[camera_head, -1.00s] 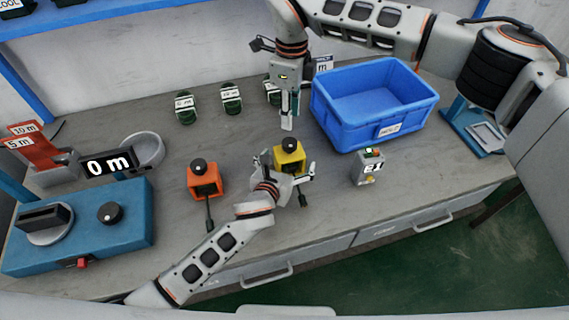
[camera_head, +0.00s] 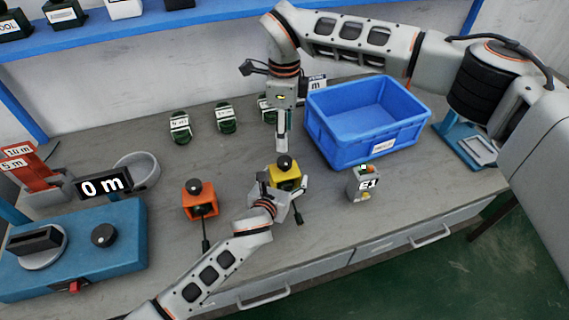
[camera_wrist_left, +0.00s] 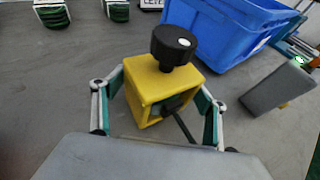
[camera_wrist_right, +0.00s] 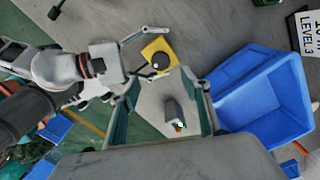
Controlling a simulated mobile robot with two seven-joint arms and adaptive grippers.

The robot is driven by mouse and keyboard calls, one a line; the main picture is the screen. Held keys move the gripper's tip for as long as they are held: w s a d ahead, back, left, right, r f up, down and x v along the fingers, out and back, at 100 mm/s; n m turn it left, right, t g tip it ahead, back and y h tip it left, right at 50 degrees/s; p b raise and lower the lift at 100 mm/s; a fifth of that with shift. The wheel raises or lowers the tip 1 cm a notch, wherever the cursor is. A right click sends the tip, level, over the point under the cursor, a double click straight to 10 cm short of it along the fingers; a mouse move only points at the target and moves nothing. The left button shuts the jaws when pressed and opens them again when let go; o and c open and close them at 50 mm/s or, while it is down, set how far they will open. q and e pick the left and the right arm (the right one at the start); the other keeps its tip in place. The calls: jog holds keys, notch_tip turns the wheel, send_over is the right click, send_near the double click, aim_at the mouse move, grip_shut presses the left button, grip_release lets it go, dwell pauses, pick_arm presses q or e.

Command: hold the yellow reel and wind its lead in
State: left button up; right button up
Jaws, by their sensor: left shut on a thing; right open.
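The yellow reel (camera_head: 284,176) stands on the bench with a black knob (camera_head: 284,162) on top. Its short dark lead (camera_head: 298,212) hangs out at the front. My left gripper (camera_head: 284,190) is shut on the reel's body from the front; in the left wrist view its fingers flank the yellow reel (camera_wrist_left: 160,88). My right gripper (camera_head: 282,145) points down just above and behind the knob. In the right wrist view its two fingers (camera_wrist_right: 163,105) are apart and empty, and the yellow reel (camera_wrist_right: 158,54) shows beyond them.
An orange reel (camera_head: 200,203) with its own lead stands to the left. A blue crate (camera_head: 345,140) is close on the right, with a grey E1 device (camera_head: 363,184) in front of it. Several green coils (camera_head: 226,118) lie behind. A blue machine (camera_head: 75,255) reads 0 m.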

aim_at(284, 161)
notch_tip(284, 161, down, 10)
jog(key=n, duration=2.1)
jog(key=c, duration=1.1)
